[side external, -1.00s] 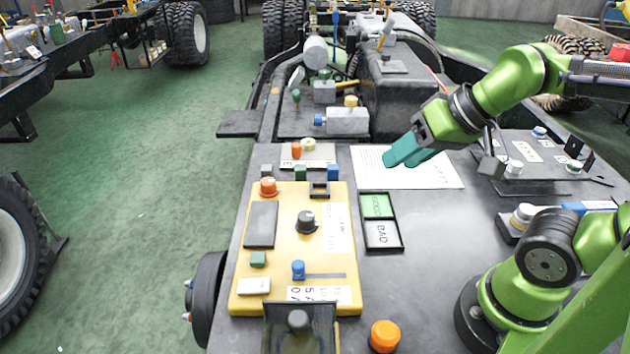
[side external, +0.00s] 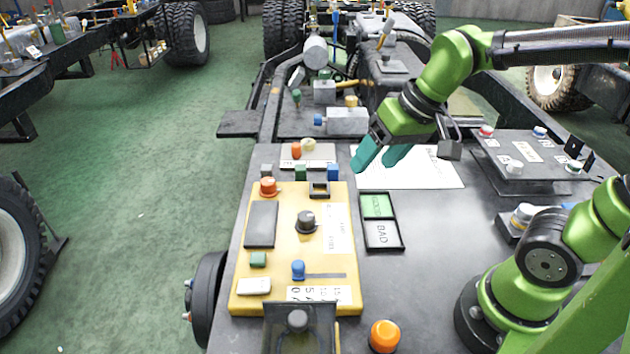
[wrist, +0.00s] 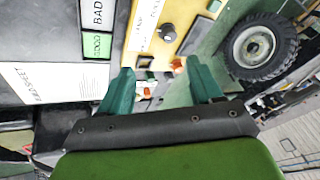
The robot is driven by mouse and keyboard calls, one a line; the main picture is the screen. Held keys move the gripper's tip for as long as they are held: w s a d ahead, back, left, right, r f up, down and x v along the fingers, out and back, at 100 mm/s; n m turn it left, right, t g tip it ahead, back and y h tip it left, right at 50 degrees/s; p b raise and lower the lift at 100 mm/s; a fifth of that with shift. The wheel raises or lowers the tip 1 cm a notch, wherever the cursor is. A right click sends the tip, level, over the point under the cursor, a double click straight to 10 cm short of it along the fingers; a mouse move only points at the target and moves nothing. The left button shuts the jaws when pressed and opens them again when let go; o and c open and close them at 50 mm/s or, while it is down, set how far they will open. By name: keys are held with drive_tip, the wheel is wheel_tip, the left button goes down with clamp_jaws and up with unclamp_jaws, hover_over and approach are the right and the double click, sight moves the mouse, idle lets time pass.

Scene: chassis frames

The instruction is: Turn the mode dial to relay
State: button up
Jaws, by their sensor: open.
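The mode dial is probably the black round knob (side external: 306,222) on the yellow panel (side external: 284,276); its labels are too small to read. The knob also shows in the wrist view (wrist: 168,32), near the top, on the yellow panel's face. My gripper (side external: 377,158) has teal fingers spread apart with nothing between them. It hangs over the white sheet, above and to the right of the panel in the side view, clear of the knob. In the wrist view its open fingers (wrist: 163,88) point toward the panel's end.
A GOOD/BAD tray (side external: 402,222) lies right of the panel. The white sheet (side external: 437,170) lies behind it. Small coloured blocks, including a blue one (side external: 333,173), stand at the panel's far end. An orange button (side external: 384,336) is at the near edge. The dark tabletop right of the tray is clear.

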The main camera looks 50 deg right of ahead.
sight(307, 216)
drive_tip(key=shift+w+a+f+n+g+h, duration=0.4)
drive_tip(key=shift+w+a+f+n+g, duration=0.6)
drive_tip(key=shift+w, duration=2.25)
drive_tip(key=shift+w+a+f+n+g+h, duration=0.5)
drive_tip(key=shift+w+a+g, duration=0.75)
drive_tip(key=shift+w, duration=1.95)
drive_tip(key=f, duration=1.6)
drive_tip(key=shift+d, duration=0.2)
drive_tip(key=c, duration=1)
